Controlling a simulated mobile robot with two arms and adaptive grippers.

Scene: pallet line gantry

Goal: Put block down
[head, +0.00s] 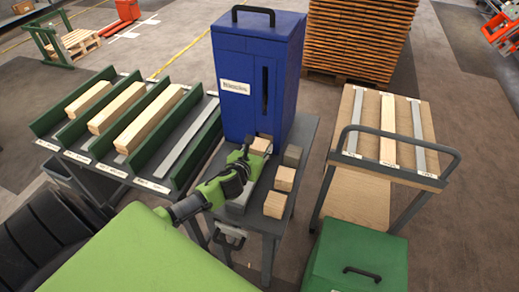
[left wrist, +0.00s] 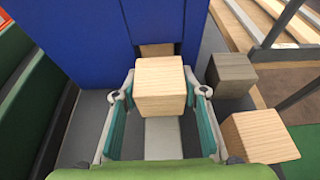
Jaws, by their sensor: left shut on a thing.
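A light wooden block (head: 261,145) is at the foot of the blue dispenser (head: 255,95), in front of its lower opening. My left gripper (head: 249,157) is shut on this block. In the left wrist view the block (left wrist: 160,88) sits between the two fingertips of the gripper (left wrist: 161,95); whether its underside touches the table is hidden. Two more wooden blocks (head: 284,178) (head: 274,204) and a grey block (head: 292,156) stand in a row on the grey table, right of the gripper. My right gripper is not in view.
A green-walled rack (head: 190,105) with wooden beams stands at left. A wooden-topped cart (head: 355,110) with strips and a grey handle stands at right. A green lidded box (head: 350,250) is at front right. The grey table's front right edge is close to the nearest block.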

